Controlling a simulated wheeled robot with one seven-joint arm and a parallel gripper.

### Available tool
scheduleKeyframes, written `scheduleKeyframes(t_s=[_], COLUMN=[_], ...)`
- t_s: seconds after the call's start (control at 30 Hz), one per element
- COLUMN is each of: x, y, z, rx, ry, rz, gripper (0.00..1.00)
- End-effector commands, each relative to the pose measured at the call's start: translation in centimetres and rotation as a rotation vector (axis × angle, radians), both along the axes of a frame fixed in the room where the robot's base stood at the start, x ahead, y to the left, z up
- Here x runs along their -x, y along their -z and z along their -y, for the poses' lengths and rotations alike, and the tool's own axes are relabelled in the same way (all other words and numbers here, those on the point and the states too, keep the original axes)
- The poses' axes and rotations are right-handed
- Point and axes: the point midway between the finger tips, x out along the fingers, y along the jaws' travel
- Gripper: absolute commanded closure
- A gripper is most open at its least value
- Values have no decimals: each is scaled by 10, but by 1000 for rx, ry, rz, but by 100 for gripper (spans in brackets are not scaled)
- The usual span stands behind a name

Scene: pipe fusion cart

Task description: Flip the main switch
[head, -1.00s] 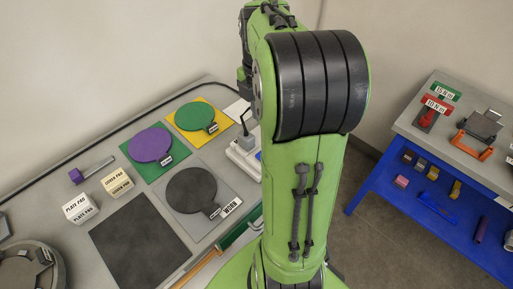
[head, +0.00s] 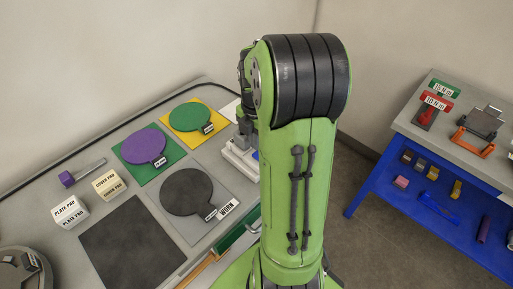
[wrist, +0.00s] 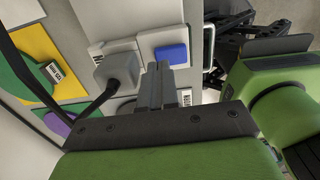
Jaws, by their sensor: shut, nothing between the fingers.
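In the wrist view my gripper (wrist: 165,78) is shut and empty. Its fingertips are over a pale panel, just below a blue rocker-like block (wrist: 171,54) on a white base. A grey plug-like block (wrist: 116,70) with a black cable is left of the fingers. No readable label shows which part is the main switch, and I cannot tell whether the fingers touch anything.
The grey bench holds purple (head: 144,146), green (head: 190,116) and dark (head: 186,191) round pads, plus labelled pad blocks (head: 70,212). A blue cart (head: 395,200) with tools stands at right. Bare floor lies between.

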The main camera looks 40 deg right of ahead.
Motion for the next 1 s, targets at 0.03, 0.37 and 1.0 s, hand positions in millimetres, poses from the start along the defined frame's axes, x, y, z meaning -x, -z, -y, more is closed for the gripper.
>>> scheduleKeyframes(t_s=[0.03,0.37,1.0], x=[1,0,5], y=[10,23,23], z=[0,0,1], rx=[-2,1,0], ry=[2,1,2], rz=[-2,0,-28], gripper=[100,100,100])
